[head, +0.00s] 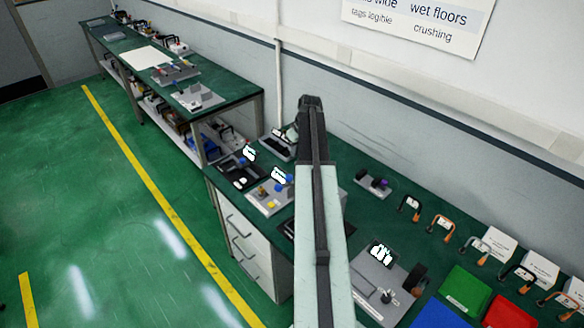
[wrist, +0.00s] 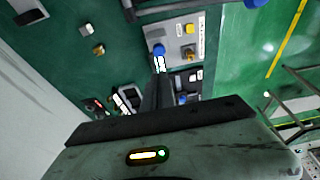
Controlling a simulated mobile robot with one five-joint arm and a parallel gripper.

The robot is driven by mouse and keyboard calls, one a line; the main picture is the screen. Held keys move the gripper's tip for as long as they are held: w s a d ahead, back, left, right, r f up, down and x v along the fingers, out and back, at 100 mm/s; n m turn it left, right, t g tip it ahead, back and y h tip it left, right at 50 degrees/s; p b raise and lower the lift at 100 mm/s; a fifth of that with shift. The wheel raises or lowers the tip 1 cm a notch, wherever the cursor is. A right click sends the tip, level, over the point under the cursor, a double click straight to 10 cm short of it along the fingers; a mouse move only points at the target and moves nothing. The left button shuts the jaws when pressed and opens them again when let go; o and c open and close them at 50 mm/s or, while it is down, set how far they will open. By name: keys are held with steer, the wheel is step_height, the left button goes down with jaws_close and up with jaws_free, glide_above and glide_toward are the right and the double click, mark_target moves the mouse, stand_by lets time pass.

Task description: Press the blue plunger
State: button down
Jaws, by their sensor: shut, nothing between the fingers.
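A grey panel (head: 268,203) on the green bench carries a blue plunger (head: 286,187), a yellow button and a small brownish knob. In the wrist view the blue plunger (wrist: 158,50) shows at the panel's edge, beside the yellow button (wrist: 189,28). My gripper (wrist: 160,76) is shut and empty. Its dark fingers point toward the blue plunger and appear just short of it in the picture. I cannot tell whether they touch or how high they are. In the head view my arm crosses the middle and I cannot make out the fingertips.
Another grey panel (head: 378,278) stands on the bench to the right, near a green bin (head: 466,288) and a red bin (head: 508,313). Several padlocks line the wall side. A dark tray (head: 241,172) lies left of the plunger's panel. The floor (head: 120,230) at left is clear.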

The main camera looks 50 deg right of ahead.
mark_target(290, 177)
steer(key=b+x, duration=0.8)
steer(key=x, duration=0.1)
steer(key=s+b+x, duration=0.1)
steer(key=b+x, duration=0.3)
steer(key=b, duration=0.1)
steer(key=shift+f, duration=0.45)
steer(key=shift+f+b, duration=0.2)
steer(key=shift+b, duration=0.1)
step_height(290, 177, down, 2)
steer(key=shift+f+b, duration=0.2)
steer(key=shift+b, duration=1.05)
steer(key=shift+s+a+r, duration=0.1)
steer(key=shift+a+r, duration=0.05)
steer(key=shift+r, duration=0.05)
